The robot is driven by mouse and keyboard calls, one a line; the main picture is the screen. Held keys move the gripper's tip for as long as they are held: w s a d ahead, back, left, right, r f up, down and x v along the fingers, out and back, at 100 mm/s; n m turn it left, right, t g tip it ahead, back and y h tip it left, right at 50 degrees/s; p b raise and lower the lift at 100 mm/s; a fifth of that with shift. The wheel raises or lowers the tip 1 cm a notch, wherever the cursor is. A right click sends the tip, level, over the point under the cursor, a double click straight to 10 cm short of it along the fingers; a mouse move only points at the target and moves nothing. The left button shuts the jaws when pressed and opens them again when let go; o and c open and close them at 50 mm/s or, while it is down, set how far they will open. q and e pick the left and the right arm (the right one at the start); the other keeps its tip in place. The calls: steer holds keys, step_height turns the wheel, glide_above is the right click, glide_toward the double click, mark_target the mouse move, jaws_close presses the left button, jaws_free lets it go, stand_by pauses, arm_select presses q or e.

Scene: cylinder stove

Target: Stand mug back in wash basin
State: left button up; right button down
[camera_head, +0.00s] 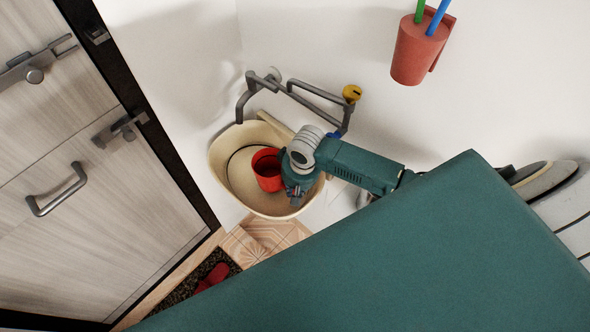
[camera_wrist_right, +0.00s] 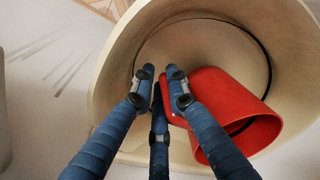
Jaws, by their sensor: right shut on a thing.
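The red mug (camera_head: 267,181) is inside the cream wash basin (camera_head: 222,160), over its left-middle part. In the head view its dark mouth faces up. In the right wrist view the mug (camera_wrist_right: 232,98) shows its open end toward the camera, inside the basin (camera_wrist_right: 112,88). My right gripper (camera_head: 293,194) reaches into the basin at the mug's right side. Its blue fingers (camera_wrist_right: 161,85) are shut on the mug near its handle side; the exact grip is partly hidden. Whether the mug's base touches the basin floor cannot be told. My left gripper is not in view.
A grey tap (camera_head: 318,105) with a yellow knob (camera_head: 352,93) stands behind the basin, close to my right wrist. A red holder (camera_head: 418,50) with green and blue sticks hangs on the wall. A wooden door (camera_head: 85,160) is at left, with red slippers (camera_head: 213,276) below.

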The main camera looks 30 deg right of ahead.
steer(key=shift+f, duration=1.35)
steer(key=shift+f, duration=0.15)
steer(key=c, duration=2)
jaws_free()
step_height(320, 180, up, 12)
steer(key=s+b, duration=0.1)
steer(key=shift+s+d, duration=0.25)
